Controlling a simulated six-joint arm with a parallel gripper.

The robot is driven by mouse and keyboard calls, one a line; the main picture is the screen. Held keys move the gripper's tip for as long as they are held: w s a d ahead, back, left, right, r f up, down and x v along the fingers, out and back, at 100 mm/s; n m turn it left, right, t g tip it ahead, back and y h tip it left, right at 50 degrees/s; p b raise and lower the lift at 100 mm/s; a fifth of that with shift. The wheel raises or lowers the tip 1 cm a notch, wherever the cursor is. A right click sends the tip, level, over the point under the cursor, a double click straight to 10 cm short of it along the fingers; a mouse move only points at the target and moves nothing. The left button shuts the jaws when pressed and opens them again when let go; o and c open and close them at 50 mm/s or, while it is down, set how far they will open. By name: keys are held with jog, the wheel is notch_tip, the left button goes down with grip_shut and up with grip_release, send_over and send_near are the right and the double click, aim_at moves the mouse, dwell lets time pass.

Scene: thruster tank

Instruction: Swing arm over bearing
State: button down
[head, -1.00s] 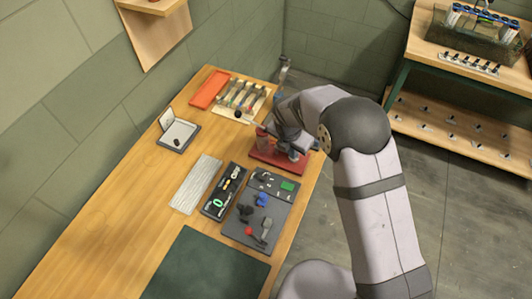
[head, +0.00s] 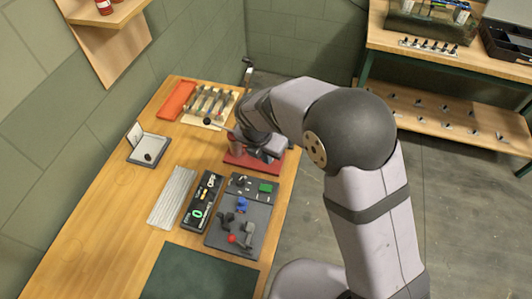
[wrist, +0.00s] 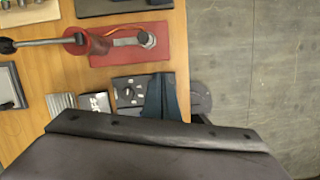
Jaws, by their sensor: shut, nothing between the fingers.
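A red baseplate (head: 247,161) sits near the far right edge of the bench. In the wrist view, a red post (wrist: 96,43) stands on its left part, carrying a lever that ends in a black knob (wrist: 7,46), pointing left. The knob (head: 207,121) also shows in the head view. A silver round part, seemingly the bearing (wrist: 147,40), is at the plate's right; I cannot tell how the red arm sits over it. My gripper (wrist: 163,97) is shut and empty, apart from the lever in the wrist view. In the head view my arm hides part of the fixture.
A grey panel (head: 254,214) with controls, a dark display strip (head: 203,199) and a ribbed plate (head: 172,197) lie nearer. Bare wood (head: 100,225) is clear on the left.

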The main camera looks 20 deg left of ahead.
jog(key=shift+b+v, duration=0.45)
jog(key=shift+v, duration=1.65)
jog(key=shift+d, duration=0.15)
jog(key=s+d+f+m+g, duration=0.1)
jog(key=s+d+f+m, duration=0.2)
jog(key=m, duration=0.5)
jog(key=s+d+f+m+g+h, duration=0.1)
jog(key=s+d+m, duration=0.2)
jog(key=s+m, duration=0.3)
jog(key=s+d+f+m+g, duration=0.1)
jog(key=s+d+f+m, duration=0.15)
jog(key=m, duration=0.65)
jog(key=s+d+r+m, duration=0.1)
jog(key=d+m, duration=0.4)
jog(key=d, duration=0.5)
jog(key=s+d+r+m+y, duration=0.1)
jog(key=d+r+m, duration=0.3)
jog(key=d, duration=0.6)
jog(key=shift+r+m+y+b, duration=0.25)
jog(key=shift+m+y+b, duration=0.05)
jog(key=shift+m, duration=0.4)
